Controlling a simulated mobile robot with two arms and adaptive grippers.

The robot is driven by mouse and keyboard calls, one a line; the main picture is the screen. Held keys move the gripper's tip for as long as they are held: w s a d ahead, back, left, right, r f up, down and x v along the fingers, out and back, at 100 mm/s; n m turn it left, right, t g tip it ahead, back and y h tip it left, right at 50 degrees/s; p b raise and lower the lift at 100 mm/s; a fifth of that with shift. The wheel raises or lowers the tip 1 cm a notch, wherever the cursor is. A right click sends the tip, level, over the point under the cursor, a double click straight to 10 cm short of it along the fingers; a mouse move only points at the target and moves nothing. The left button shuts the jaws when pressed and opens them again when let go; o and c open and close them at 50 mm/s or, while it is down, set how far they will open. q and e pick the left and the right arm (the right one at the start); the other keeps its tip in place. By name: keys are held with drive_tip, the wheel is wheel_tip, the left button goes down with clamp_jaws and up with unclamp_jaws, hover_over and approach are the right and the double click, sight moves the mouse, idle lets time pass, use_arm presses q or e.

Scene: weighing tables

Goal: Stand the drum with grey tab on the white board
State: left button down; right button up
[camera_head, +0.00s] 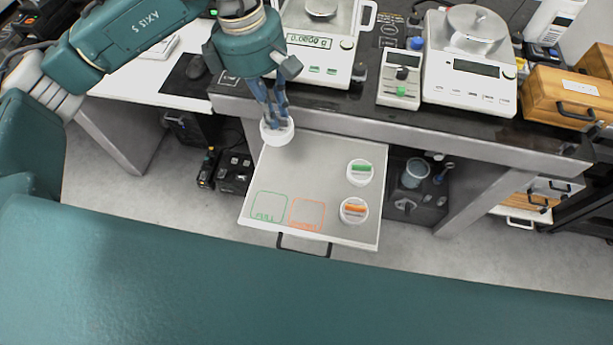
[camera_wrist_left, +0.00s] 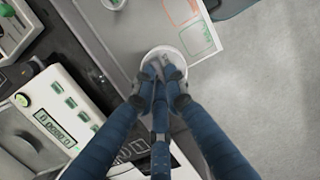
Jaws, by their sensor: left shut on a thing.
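My left gripper (camera_head: 272,112) points down and is shut on a white round drum (camera_head: 277,136) near the back left corner of the pulled-out white board (camera_head: 312,165). In the left wrist view the fingers (camera_wrist_left: 161,78) close over the drum, whose pale rim (camera_wrist_left: 163,51) shows. The fingers hide its top, so I cannot see its tab colour. I cannot tell whether it touches the board. A drum with a green tab (camera_head: 359,180) and a drum with an orange tab (camera_head: 353,218) stand on the right of the board. My right gripper is not in view.
A green outline (camera_head: 268,206) and an orange outline (camera_head: 306,214) mark the board's front left; both are empty. The board's middle is clear. Behind stand a balance reading near zero (camera_head: 318,58), a small device (camera_head: 399,88) and another balance (camera_head: 469,88) on the dark table.

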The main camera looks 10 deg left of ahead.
use_arm(q)
wheel_tip(320, 180, down, 19)
drive_tip(key=shift+s+a+f+p, duration=0.1)
drive_tip(key=shift+s+p, duration=0.05)
drive_tip(key=shift+p, duration=1.1)
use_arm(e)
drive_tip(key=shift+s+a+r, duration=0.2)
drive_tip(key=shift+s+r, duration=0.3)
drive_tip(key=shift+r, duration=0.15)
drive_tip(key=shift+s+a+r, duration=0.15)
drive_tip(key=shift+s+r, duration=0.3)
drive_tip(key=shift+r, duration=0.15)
use_arm(q)
drive_tip(key=shift+f, duration=0.15)
drive_tip(key=c, duration=1.8)
unclamp_jaws()
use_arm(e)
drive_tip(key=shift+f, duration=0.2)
